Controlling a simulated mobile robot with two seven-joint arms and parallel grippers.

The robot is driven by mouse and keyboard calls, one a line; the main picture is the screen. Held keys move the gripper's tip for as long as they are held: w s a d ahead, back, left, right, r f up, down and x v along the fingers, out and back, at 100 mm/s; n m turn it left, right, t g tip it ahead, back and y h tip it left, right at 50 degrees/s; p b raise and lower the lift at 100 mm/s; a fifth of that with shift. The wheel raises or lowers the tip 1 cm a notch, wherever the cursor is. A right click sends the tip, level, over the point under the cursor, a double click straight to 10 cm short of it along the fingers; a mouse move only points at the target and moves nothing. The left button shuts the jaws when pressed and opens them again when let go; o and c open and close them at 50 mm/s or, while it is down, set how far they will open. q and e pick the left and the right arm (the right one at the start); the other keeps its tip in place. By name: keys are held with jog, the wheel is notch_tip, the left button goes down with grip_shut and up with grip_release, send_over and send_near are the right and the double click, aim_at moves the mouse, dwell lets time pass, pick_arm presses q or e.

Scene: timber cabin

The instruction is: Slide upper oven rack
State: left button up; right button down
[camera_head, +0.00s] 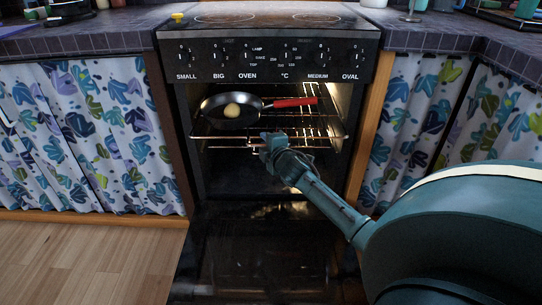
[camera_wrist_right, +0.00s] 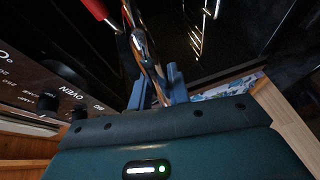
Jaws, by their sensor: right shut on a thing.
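The upper oven rack (camera_head: 225,137) is a wire rack with a copper-coloured front bar, inside the open oven (camera_head: 215,175). Its front edge sits near the oven mouth. My right gripper (camera_head: 268,143) is shut on the rack's front bar, near its middle. In the right wrist view the gripper (camera_wrist_right: 158,88) shows with the rack bar (camera_wrist_right: 142,45) between its fingers. A dark frying pan (camera_head: 212,107) with a red handle (camera_head: 295,102) rests on the rack, with a small yellowish round item (camera_head: 232,110) in it. My left gripper is not in view.
The oven door (camera_head: 260,255) is folded down in front of the oven. The control panel (camera_head: 265,60) with its knobs is above the opening. Patterned curtains (camera_head: 90,135) hang on both sides. Wooden floor (camera_head: 85,255) is clear at the left.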

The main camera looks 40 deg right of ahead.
aim_at(267, 115)
jog(key=w+d+b, duration=0.1)
jog(key=w+d, duration=0.1)
jog(key=w, duration=0.1)
jog(key=w+d+b, duration=0.1)
jog(key=w+d, duration=0.2)
jog(key=w+d+b, duration=0.2)
jog(key=w+d, duration=0.1)
jog(key=shift+w+f, duration=0.15)
jog(key=shift+f, duration=0.2)
jog(key=shift+w+d, duration=0.2)
jog(key=shift+w, duration=0.1)
jog(key=shift+w+d+b, duration=0.8)
jog(key=shift+w+b, duration=0.15)
jog(key=shift+w, duration=0.05)
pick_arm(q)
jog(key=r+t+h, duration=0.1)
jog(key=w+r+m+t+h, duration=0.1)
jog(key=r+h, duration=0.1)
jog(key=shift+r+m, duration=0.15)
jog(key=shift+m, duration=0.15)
pick_arm(e)
jog(key=shift+d+r, duration=0.15)
jog(key=shift+r, duration=0.05)
jog(key=shift+w, duration=0.1)
